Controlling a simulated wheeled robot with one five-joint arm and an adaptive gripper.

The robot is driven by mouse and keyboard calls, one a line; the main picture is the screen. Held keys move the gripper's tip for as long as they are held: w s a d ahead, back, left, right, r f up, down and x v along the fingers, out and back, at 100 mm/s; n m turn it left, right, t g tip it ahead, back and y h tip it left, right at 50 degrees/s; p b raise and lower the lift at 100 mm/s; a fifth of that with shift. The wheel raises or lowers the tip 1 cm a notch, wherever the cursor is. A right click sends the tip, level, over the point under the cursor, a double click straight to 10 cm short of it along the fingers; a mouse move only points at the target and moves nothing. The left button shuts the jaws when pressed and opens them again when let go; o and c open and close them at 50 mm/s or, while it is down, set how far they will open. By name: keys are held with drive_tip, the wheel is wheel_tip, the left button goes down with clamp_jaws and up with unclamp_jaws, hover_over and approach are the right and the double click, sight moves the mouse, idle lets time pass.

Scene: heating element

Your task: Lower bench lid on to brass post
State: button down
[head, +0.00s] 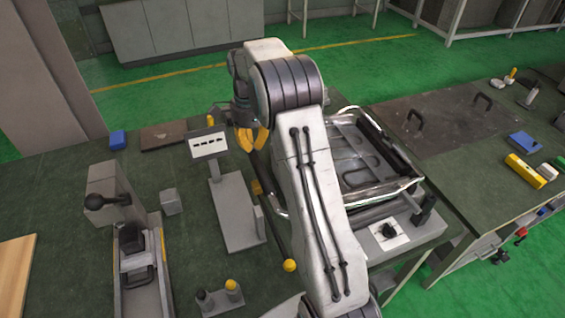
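My gripper (253,139) has yellow fingertips pointing down beside the white upright panel, left of my arm. Its fingertips look close together, but the arm hides part of it and I cannot tell whether it holds anything. A dark flat panel with two black handles (455,122) lies on the right bench and may be the lid. A chrome-railed grey unit (365,165) stands right of my arm, partly hidden by it. Small brass-coloured pieces show at a round knob (289,265) and a block (256,187); I cannot tell which is the post.
A white panel on a grey stand (209,145) is close left of my gripper. A grey machine with a black lever knob (115,190) stands further left. A black dial (389,230) is at the unit's front. Blue and yellow items (524,168) lie at right.

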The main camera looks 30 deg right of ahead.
drive_tip(key=shift+s+f+b, duration=0.1)
drive_tip(key=shift+f+b, duration=1.3)
drive_tip(key=shift+f, duration=0.75)
idle(0.9)
drive_tip(key=shift+r, duration=0.1)
drive_tip(key=shift+r+p, duration=3.1)
drive_tip(key=shift+r, duration=0.45)
